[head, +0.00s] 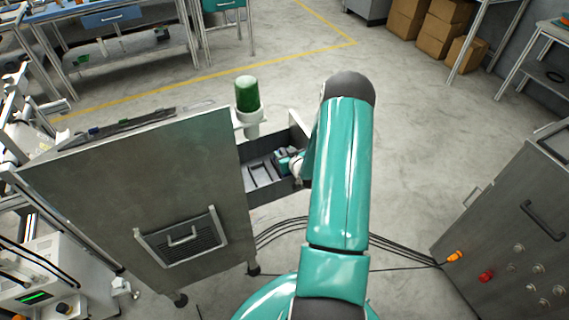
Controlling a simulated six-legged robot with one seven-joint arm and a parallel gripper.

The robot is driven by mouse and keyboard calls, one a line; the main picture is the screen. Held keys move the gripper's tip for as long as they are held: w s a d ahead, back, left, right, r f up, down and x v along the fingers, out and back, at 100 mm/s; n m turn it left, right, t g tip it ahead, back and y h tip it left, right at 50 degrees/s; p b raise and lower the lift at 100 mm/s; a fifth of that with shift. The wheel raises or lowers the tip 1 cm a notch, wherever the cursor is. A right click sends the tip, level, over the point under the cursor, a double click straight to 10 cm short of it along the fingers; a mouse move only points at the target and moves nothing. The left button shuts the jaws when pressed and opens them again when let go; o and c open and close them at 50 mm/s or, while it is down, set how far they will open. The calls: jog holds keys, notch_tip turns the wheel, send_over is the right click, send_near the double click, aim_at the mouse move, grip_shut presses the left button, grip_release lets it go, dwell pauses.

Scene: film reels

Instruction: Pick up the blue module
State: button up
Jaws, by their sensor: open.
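My teal arm reaches away from me, and its far end bends down behind the upper link. Only a small part of my gripper (297,168) shows, at the right side of a grey open tray (272,196) on the far side of the metal cabinet. The gripper is open; its fingertips are mostly hidden by the arm and too small to make out. A small dark bluish piece (282,154) sits in the tray close beside the gripper. It may be the blue module, but I cannot tell for sure, nor whether the gripper touches it.
The metal cabinet (130,185) stands at left, with a green-topped signal lamp (248,100) beside the tray. Black cables (285,232) run across the floor. A grey control cabinet (515,235) stands at right. Open floor (425,140) lies between; cardboard boxes (430,25) are far back.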

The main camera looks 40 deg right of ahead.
jog(key=shift+w+d+f, duration=0.1)
jog(key=shift+w, duration=0.1)
grip_shut()
dwell(0.3)
